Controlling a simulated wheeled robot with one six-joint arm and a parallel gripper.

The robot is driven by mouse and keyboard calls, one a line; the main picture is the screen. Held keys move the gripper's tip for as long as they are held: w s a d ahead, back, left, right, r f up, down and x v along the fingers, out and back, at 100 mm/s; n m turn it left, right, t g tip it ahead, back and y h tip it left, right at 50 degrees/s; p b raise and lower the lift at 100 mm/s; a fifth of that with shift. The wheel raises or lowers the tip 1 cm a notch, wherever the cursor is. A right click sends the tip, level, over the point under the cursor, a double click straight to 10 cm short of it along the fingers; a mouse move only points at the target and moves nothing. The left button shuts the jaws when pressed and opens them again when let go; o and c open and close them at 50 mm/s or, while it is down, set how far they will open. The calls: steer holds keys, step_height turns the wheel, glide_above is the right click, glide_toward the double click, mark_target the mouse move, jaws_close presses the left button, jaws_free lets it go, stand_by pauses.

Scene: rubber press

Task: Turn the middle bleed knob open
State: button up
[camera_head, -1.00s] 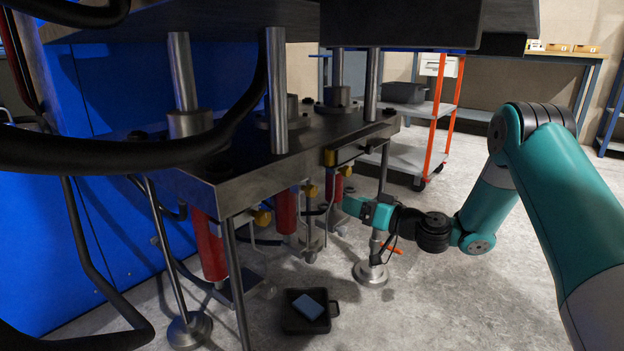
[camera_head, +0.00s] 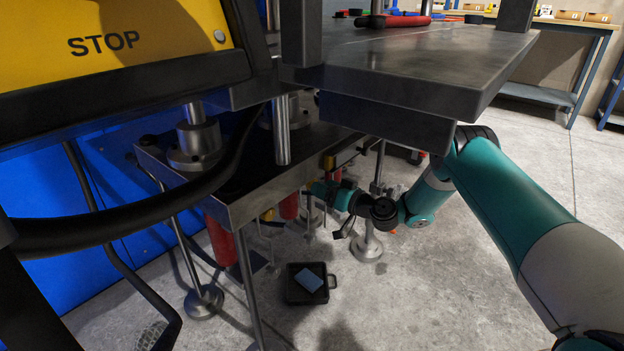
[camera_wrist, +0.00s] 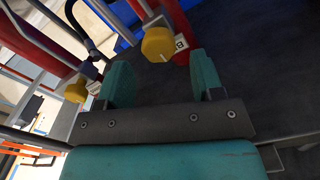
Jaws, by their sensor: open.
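In the wrist view a yellow knob (camera_wrist: 158,44) stands on a red cylinder (camera_wrist: 176,22) beside a white tag marked "B". My gripper (camera_wrist: 160,68) is open, its two teal fingers spread with nothing between them. The B knob shows just past the fingertips, lined up with the gap. I see no contact. A second yellow knob (camera_wrist: 76,92) is left of the left finger, on another red cylinder. In the head view my gripper (camera_head: 315,188) is under the press bed beside the red cylinders (camera_head: 289,207). A yellow knob (camera_head: 267,214) shows to its left; the B knob is hard to make out there.
The steel press bed (camera_head: 240,205) and its legs are close around my arm. A heavy dark plate (camera_head: 430,70) overhangs above it. A black tray (camera_head: 297,290) with a blue block lies on the floor. The floor on the right is clear.

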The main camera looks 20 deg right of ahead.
steer(key=b+x, duration=0.1)
steer(key=x, duration=0.4)
steer(key=c, duration=0.9)
